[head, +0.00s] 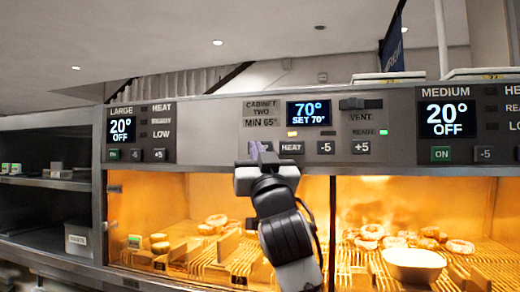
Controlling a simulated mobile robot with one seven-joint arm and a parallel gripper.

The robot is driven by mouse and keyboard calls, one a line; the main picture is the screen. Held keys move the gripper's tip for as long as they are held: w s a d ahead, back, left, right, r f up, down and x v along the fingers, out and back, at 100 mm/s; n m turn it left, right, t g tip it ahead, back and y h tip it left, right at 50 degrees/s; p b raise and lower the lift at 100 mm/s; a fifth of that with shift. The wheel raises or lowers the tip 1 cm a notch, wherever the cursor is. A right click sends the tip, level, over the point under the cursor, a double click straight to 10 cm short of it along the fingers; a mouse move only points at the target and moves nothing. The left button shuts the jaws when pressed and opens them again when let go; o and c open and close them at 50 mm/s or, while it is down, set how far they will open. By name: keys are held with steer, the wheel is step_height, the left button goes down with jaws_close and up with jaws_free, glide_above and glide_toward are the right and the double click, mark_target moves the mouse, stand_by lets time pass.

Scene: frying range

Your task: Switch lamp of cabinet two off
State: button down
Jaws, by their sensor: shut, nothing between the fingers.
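The cabinet two panel (225,125) is in the middle of the head view, with a display (308,113) reading 70° and SET 70°. Below the display are a HEAT button (291,148), a -5 button (326,148) and a +5 button (361,148). My gripper (257,148) is shut and empty, its fingertips in front of the panel just left of HEAT. It covers what is there, so no lamp button label can be read. I cannot tell whether the fingertips touch the panel. The cabinet interior (190,205) below glows orange.
A LARGE panel (140,130) on the left and a MEDIUM panel (455,122) on the right both read 20° OFF. Food pieces (213,224) and a white bowl (413,263) sit behind the front. A green light (384,132) shows beside READY, and an amber one (292,134) above HEAT.

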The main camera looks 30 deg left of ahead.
stand_by(0.3)
steer(key=shift+w+a, duration=0.1)
steer(key=shift+w, duration=0.35)
steer(key=shift+s, duration=0.45)
steer(key=s+d+b, duration=0.1)
steer(key=s, duration=0.5)
steer(key=shift+d+b, duration=0.35)
